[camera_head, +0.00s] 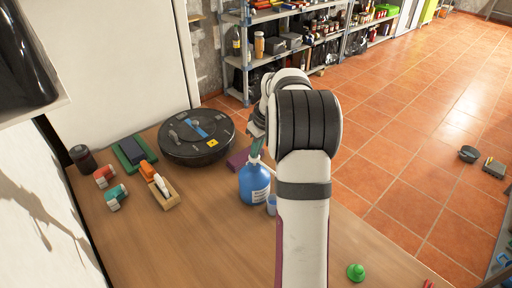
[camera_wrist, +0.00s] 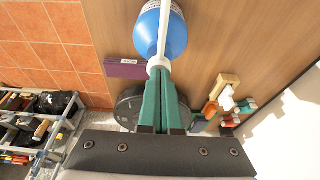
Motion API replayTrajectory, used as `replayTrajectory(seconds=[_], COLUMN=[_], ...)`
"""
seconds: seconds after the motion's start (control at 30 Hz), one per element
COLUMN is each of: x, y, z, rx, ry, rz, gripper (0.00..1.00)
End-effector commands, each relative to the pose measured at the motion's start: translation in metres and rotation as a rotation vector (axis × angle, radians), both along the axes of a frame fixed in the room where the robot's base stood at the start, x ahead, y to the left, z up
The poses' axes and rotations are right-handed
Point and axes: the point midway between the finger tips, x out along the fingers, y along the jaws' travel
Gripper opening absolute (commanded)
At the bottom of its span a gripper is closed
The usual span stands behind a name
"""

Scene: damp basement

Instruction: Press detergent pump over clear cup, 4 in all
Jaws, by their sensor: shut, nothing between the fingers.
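The blue detergent bottle (camera_head: 254,184) stands upright on the wooden table, with a white pump on top and a pale label. A small clear cup (camera_head: 271,205), bluish, stands just right of it, partly hidden by my arm. In the wrist view the bottle (camera_wrist: 161,32) is at the top, its white spout (camera_wrist: 165,35) running across it toward the upper edge. My gripper (camera_head: 256,150) is over the pump, pointing down. In the wrist view its green fingers (camera_wrist: 160,75) are shut together and empty, tips at the pump head; whether they touch cannot be told. The cup's contents are not visible.
A round black robot vacuum (camera_head: 196,138) lies behind the bottle, with a purple box (camera_head: 238,159) between. A wooden holder (camera_head: 162,191) and small coloured items lie left. A green cone-shaped object (camera_head: 356,271) is front right. The table's right edge borders the tiled floor.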

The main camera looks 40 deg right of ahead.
Motion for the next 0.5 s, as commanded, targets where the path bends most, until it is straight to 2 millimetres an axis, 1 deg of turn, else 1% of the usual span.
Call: replayTrajectory(seconds=[0.03,0.13,0.4,0.47,0.5], x=[-0.0003,-0.0003,-0.0006,-0.0004,-0.0002], y=[0.0001,0.0003,0.0005,0.0004,0.0002], z=[-0.006,-0.014,-0.0139,-0.0101,-0.0052], rx=[0.001,0.001,0.002,0.002,0.001], ry=[0.002,0.001,0.003,0.002,0.001], rz=[0.0,-0.001,0.001,0.001,0.0], gripper=[0.0,0.0,0.0,0.0,0.0])
